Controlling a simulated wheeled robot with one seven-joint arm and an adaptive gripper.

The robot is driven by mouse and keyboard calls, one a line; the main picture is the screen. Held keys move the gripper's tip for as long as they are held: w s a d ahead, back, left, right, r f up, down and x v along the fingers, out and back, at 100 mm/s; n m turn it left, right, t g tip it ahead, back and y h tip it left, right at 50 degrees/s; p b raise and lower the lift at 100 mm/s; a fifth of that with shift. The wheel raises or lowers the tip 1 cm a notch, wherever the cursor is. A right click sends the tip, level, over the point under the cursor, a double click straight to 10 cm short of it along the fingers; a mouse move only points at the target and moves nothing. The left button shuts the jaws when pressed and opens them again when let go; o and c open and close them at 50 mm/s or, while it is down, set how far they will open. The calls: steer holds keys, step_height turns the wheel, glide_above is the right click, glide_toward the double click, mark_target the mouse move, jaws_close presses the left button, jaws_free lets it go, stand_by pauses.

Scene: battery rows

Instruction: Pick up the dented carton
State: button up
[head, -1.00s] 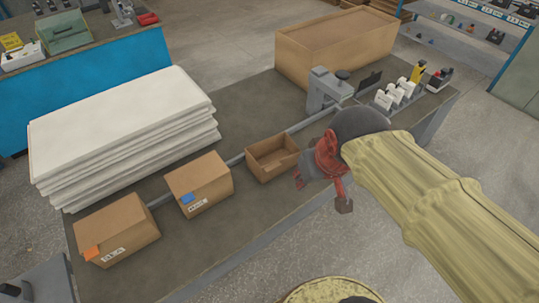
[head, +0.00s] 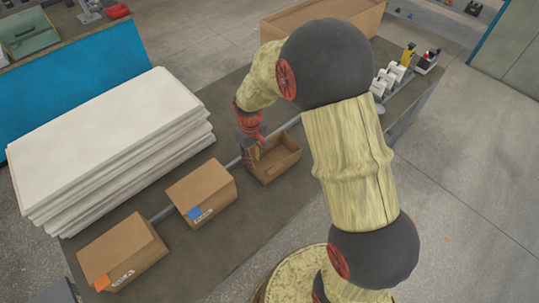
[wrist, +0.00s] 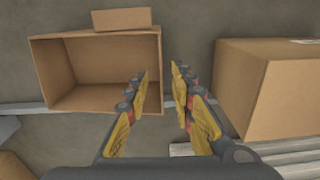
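An open-topped brown carton (head: 287,165) stands on the bench; it also shows in the wrist view (wrist: 52,75), with one flap standing out at its far edge. A closed carton with a blue label (head: 203,183) stands to its left and shows at the right of the wrist view (wrist: 240,80). A closed carton with an orange label (head: 122,248) is farther left. I cannot make out a clear dent on any carton. My gripper (wrist: 160,75) is open and empty, pointing down at the open carton's side wall, which shows between its fingers. Contact cannot be told.
A tall stack of white sheets (head: 100,130) lies behind the closed cartons. A large brown box (head: 290,20) and small devices (head: 390,77) stand at the bench's far right. The bench front is clear.

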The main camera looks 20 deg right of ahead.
mark_target(256, 177)
steer(key=f+b, duration=0.1)
steer(key=f, duration=0.1)
steer(key=f+b, duration=0.1)
steer(key=f, duration=0.4)
steer(key=shift+s+f+b, duration=0.3)
steer(key=shift+s+b, duration=0.1)
steer(key=shift+r, duration=0.1)
steer(key=c, duration=0.3)
jaws_close()
